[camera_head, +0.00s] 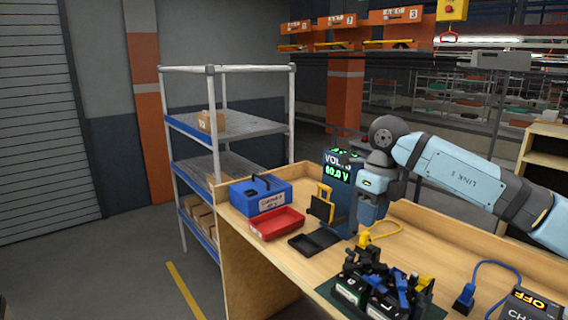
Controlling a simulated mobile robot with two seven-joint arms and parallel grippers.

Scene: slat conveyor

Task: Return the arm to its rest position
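My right arm (455,175) comes in from the right above the workbench, with its pale blue link level with the picture's middle. My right gripper (376,186) is at the arm's end, in front of a dark blue meter box (339,172) with a green display. Its fingertips do not show clearly, so I cannot tell whether they are open or shut or hold anything. I cannot tell whether the gripper touches the box. My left arm and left gripper do not show.
The workbench (262,240) carries a blue case (258,197), a red tray (277,223), a black-and-yellow stand (322,208), and batteries with clamps (375,285) under the arm. A charger (530,303) is at lower right. A shelf rack (215,150) stands left. Floor at lower left is mostly clear.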

